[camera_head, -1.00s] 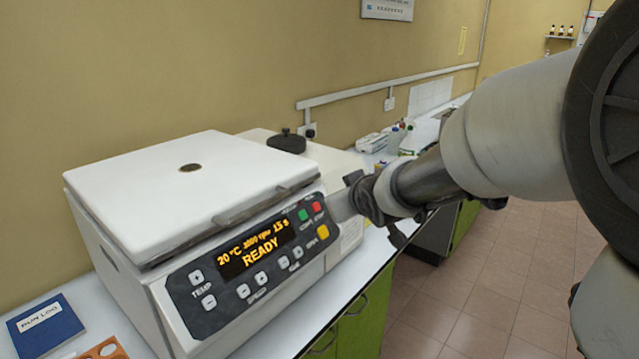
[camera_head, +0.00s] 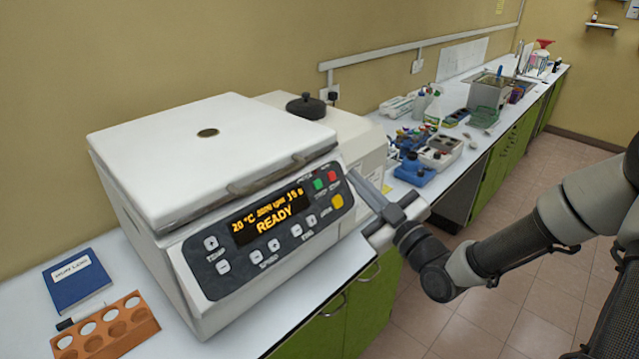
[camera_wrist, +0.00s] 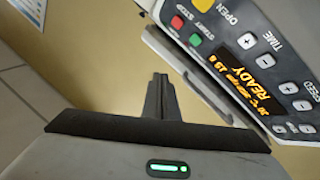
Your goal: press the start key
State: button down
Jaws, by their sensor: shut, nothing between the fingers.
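The white centrifuge (camera_head: 165,240) stands on the bench with its lid (camera_head: 212,150) down. Its dark front panel has an orange display (camera_head: 270,222) that reads READY, with 20 °C and 15 s. The green start key (camera_head: 319,184) is at the panel's upper right, beside the red stop key (camera_head: 332,177) and above the yellow open key (camera_head: 338,201). In the wrist view the green key (camera_wrist: 195,40) is labelled START. My gripper (camera_head: 354,175) is shut and empty, just right of the panel. In the wrist view its fingertips (camera_wrist: 160,78) look apart from the keys.
A blue run log book (camera_head: 77,284) and an orange rack (camera_head: 108,325) lie left of the centrifuge. Behind it is a pale box with a black knob (camera_head: 306,106). Bottles and blue racks (camera_head: 413,170) stand farther along the bench. Floor is open at right.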

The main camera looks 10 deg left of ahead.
aim_at(318, 184)
jog(key=shift+w+a+f+b, duration=0.75)
jog(key=shift+w+a+f, duration=0.05)
jog(key=shift+a, duration=0.15)
jog(key=shift+w+a+f+b, duration=0.75)
jog(key=shift+a+f, duration=0.05)
jog(key=shift+a, duration=0.2)
jog(key=shift+w+a+f+b, duration=0.75)
jog(key=shift+w+a+f, duration=0.05)
jog(key=shift+a, duration=0.15)
jog(key=shift+f, duration=0.1)
jog(key=shift+w+a+f+b, duration=0.2)
jog(key=shift+a+b, duration=0.15)
jog(key=shift+b, duration=0.3)
jog(key=shift+w+a+f+b, duration=0.15)
jog(key=shift+w+a+b, duration=0.05)
jog(key=shift+b, duration=0.25)
dwell(0.4)
dwell(0.4)
jog(key=shift+s+d+r, duration=0.45)
jog(key=shift+d, duration=0.05)
